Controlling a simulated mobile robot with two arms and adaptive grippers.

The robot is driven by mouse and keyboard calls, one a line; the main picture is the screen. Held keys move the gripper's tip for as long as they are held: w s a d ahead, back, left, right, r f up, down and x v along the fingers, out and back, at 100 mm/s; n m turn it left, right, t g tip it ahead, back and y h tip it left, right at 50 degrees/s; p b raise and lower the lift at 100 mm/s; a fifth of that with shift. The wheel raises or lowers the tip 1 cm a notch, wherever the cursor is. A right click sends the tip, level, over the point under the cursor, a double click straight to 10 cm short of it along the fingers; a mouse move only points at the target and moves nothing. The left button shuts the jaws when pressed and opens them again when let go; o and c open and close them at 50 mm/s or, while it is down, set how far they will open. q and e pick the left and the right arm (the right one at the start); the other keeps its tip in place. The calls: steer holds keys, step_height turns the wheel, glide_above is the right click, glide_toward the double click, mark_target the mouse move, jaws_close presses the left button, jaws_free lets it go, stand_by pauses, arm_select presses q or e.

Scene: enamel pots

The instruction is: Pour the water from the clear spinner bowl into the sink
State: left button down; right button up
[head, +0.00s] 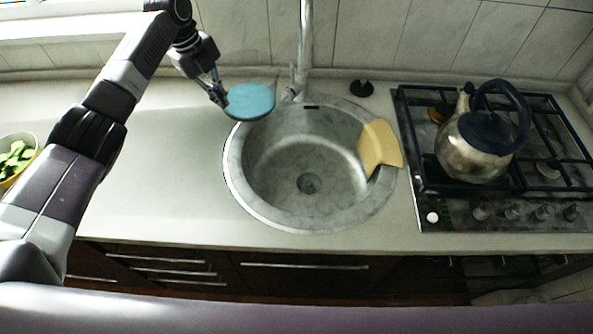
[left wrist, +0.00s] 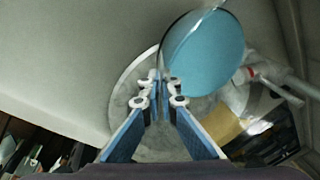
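The clear spinner bowl (head: 250,101) shows as a round shape filled with flat blue, at the sink's back left edge. In the left wrist view the bowl (left wrist: 207,52) has a thin clear rim around the blue. My left gripper (head: 218,94) is at the bowl's left rim; its fingertips (left wrist: 161,80) are nearly together on that rim. The bowl looks roughly level and overlaps the rim of the round grey sink (head: 240,185); its exact height is hard to tell. The sink's basin and drain are visible. My right gripper is not in view.
A faucet (head: 305,45) rises behind the sink, close to the bowl's right. A yellow board (head: 378,147) leans at the sink's right side. A kettle (head: 470,150) stands on the stove (head: 425,190). A bowl of green pieces (head: 17,158) is far left. Counter left is clear.

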arm_select(q)
steer(key=shift+s+a+f+m+g, duration=0.15)
steer(key=shift+s+f+m, duration=0.15)
steer(key=shift+f+m, duration=0.55)
steer(key=shift+s+a+f+m+g, duration=0.1)
steer(key=shift+s+f+m, duration=0.15)
steer(key=shift+f+m, duration=0.6)
steer(key=shift+s+a+f+m+g, duration=0.15)
steer(key=shift+s+f+m, duration=0.25)
steer(key=shift+f, duration=0.75)
steer(key=shift+w+d, duration=0.1)
steer(key=shift+r+p, duration=0.1)
steer(key=shift+p, duration=0.3)
steer(key=s+d+r+t+y+p, duration=0.1)
steer(key=s+t+y+p, duration=0.1)
steer(key=p, duration=0.3)
steer(key=s+d+r+t+y+p, duration=0.1)
steer(key=d+t+y+p, duration=0.1)
steer(key=p, duration=0.3)
steer(key=shift+s+d+m+p, duration=0.3)
steer(key=shift+s+p, duration=0.05)
steer(key=shift+t, duration=0.3)
